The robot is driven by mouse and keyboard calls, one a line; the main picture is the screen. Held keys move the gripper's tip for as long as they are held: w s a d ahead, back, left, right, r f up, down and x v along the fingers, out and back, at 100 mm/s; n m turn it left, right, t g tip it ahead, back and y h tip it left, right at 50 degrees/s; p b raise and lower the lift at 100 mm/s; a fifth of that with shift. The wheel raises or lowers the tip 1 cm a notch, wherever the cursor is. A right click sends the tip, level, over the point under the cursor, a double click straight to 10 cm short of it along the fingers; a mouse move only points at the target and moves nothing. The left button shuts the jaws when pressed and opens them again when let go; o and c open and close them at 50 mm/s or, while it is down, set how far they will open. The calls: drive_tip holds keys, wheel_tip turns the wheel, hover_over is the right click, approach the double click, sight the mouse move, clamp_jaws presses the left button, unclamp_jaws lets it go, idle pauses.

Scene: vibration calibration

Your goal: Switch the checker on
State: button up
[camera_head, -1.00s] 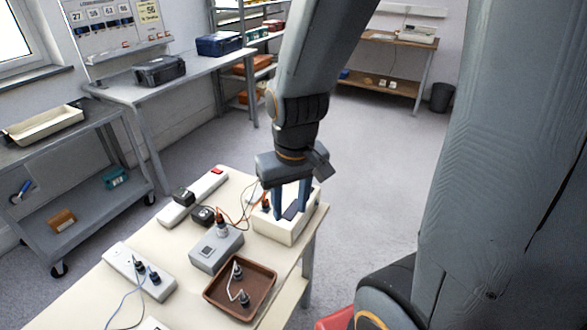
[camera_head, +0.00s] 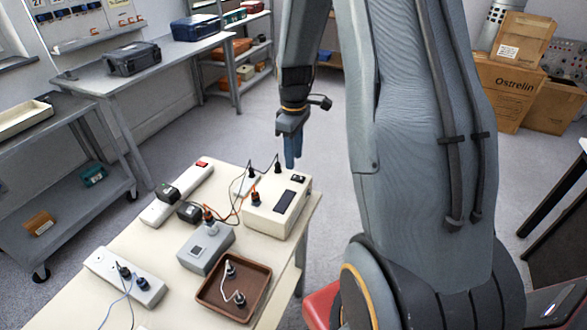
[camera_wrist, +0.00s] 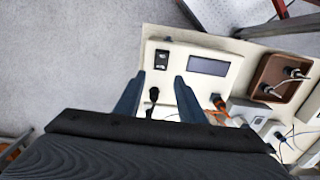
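The cream box with a dark display, which looks like the checker (camera_head: 262,214), stands at the table's right end. Its display (camera_head: 286,201) is dark. A black switch (camera_head: 299,179) sits on its top near the back corner; it also shows in the wrist view (camera_wrist: 161,60). I cannot tell its setting. My gripper (camera_head: 292,168) is above the box's back end. In the wrist view my gripper (camera_wrist: 159,76) is open and empty, fingers apart, pointing toward the switch end. A black plug (camera_wrist: 153,95) shows between the fingers, lower down.
A grey box (camera_head: 206,250) with an orange-collared plug, a brown tray (camera_head: 258,306) and two power strips (camera_head: 125,276) (camera_head: 170,200) share the table. Cables (camera_head: 235,205) run beside the cream box. Floor beyond the table is clear.

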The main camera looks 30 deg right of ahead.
sight(294, 176)
drive_tip(key=shift+f+p, duration=0.6)
drive_tip(key=shift+f, duration=2.2)
